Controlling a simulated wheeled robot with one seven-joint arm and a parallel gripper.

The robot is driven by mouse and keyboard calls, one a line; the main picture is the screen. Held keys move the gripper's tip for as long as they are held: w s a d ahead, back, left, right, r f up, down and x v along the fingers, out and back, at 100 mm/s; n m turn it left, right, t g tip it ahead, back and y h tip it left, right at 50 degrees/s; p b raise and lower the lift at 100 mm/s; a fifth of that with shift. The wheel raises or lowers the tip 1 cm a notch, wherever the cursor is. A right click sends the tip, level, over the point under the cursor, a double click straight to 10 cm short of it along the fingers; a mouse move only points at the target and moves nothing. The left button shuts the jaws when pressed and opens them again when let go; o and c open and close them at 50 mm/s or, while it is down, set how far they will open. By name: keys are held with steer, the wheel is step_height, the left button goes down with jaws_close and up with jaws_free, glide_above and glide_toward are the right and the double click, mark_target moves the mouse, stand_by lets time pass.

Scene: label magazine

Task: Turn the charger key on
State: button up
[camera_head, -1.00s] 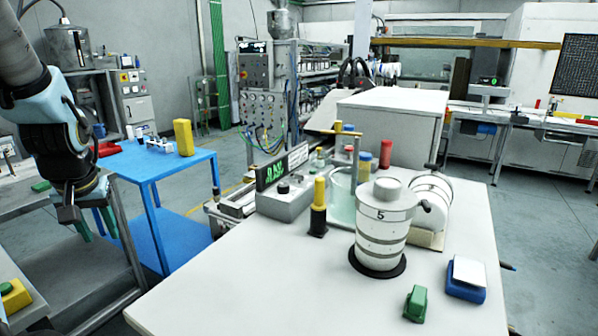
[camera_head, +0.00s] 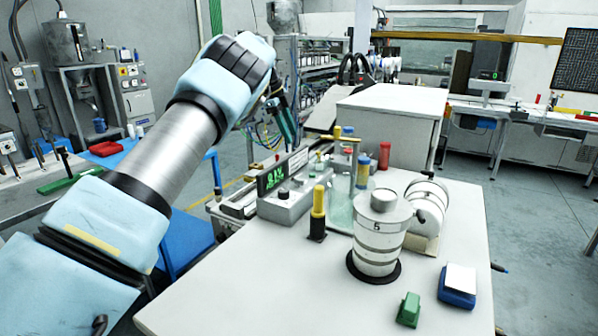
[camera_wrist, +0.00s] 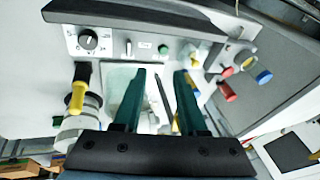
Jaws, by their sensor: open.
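The charger (camera_head: 287,207) is a grey box with a sloped front and a display with green characters, at the table's back left edge. In the wrist view its panel (camera_wrist: 108,56) carries a black dial (camera_wrist: 88,40), a small upright metal piece (camera_wrist: 128,47) that looks like the key, a pale label and a green button (camera_wrist: 163,48). The key's on or off position is too small to tell. My gripper (camera_wrist: 160,86) has its two green fingers apart with nothing held. In the head view my gripper (camera_head: 287,118) hangs above and behind the charger, apart from it.
A yellow-and-black handle (camera_head: 318,213) stands in front of the charger. A glass vessel (camera_head: 341,212), a white ringed stack (camera_head: 378,240) and red and blue capped items stand to its right. A green block (camera_head: 408,310) lies at the front. The table's left front is clear.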

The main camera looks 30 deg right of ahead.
mark_target(299, 182)
steer(key=s+f+y+p, duration=0.1)
steer(key=f, duration=0.3)
steer(key=s+f+m+y+p, duration=0.1)
steer(key=s+f+y, duration=0.1)
steer(key=f, duration=0.2)
steer(key=s+f+y+p, duration=0.1)
steer(key=s+f, duration=0.1)
steer(key=f, duration=0.3)
steer(key=shift+d+f+t, duration=0.1)
steer(key=shift+d+t, duration=0.2)
steer(key=shift+d, duration=0.05)
steer(key=shift+c, duration=0.3)
jaws_close()
